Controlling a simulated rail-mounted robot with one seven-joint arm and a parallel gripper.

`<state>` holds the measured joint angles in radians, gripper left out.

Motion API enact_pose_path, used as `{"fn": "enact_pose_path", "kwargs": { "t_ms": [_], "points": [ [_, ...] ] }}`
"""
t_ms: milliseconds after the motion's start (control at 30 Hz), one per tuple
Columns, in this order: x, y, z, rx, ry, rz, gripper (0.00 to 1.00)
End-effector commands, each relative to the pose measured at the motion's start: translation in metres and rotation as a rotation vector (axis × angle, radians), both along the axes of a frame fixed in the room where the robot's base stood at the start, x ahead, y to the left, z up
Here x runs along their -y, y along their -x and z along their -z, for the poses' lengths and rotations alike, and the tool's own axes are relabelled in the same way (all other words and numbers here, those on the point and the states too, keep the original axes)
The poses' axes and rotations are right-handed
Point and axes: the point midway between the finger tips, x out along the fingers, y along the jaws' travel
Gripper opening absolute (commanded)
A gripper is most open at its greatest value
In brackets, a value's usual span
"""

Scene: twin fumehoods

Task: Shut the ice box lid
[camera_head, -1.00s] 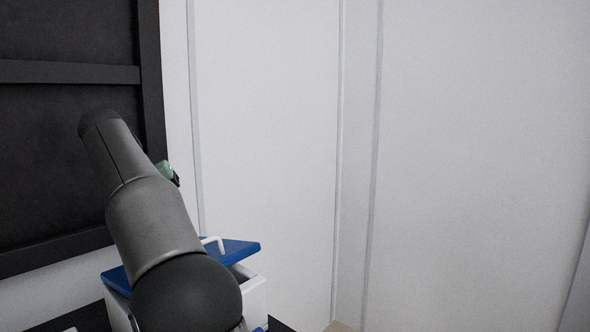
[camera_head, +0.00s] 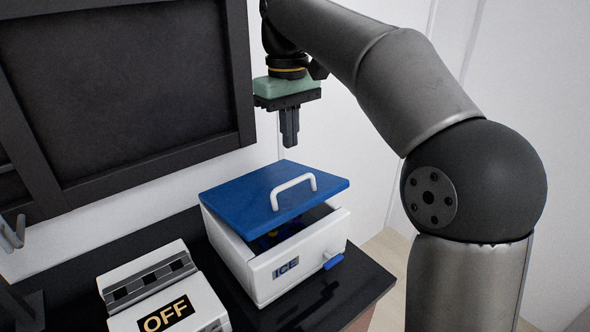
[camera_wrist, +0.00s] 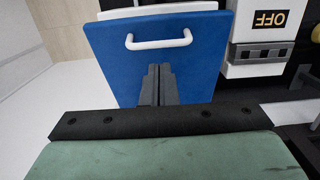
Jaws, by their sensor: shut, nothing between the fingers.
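The ice box (camera_head: 300,268) is a white box marked ICE on a black counter. An open gap shows along the front right of the box, with dark and blue contents partly visible. My gripper (camera_head: 290,143) points down above the back of the lid, apart from it, with its fingers shut and empty. In the wrist view, the fingers (camera_wrist: 158,70) show over the lid (camera_wrist: 110,65), with the handle (camera_wrist: 158,42) beyond their tips.
A white device with an OFF label (camera_head: 166,316) stands left of the ice box; it also shows in the wrist view (camera_wrist: 268,20). A blue latch (camera_head: 334,262) sticks out at the box front. A dark framed panel (camera_head: 125,85) stands behind.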

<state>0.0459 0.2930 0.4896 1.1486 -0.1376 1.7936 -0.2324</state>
Motion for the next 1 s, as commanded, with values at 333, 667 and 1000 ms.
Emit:
{"fn": "enact_pose_path", "kwargs": {
  "t_ms": [333, 667, 1000],
  "points": [
    [0.003, 0.004, 0.061, 0.0, 0.002, 0.002, 0.0],
    [0.002, 0.004, 0.074, 0.001, 0.001, 0.001, 0.0],
    [0.016, 0.005, 0.084, 0.021, -0.012, 0.027, 0.0]
  ]
}}
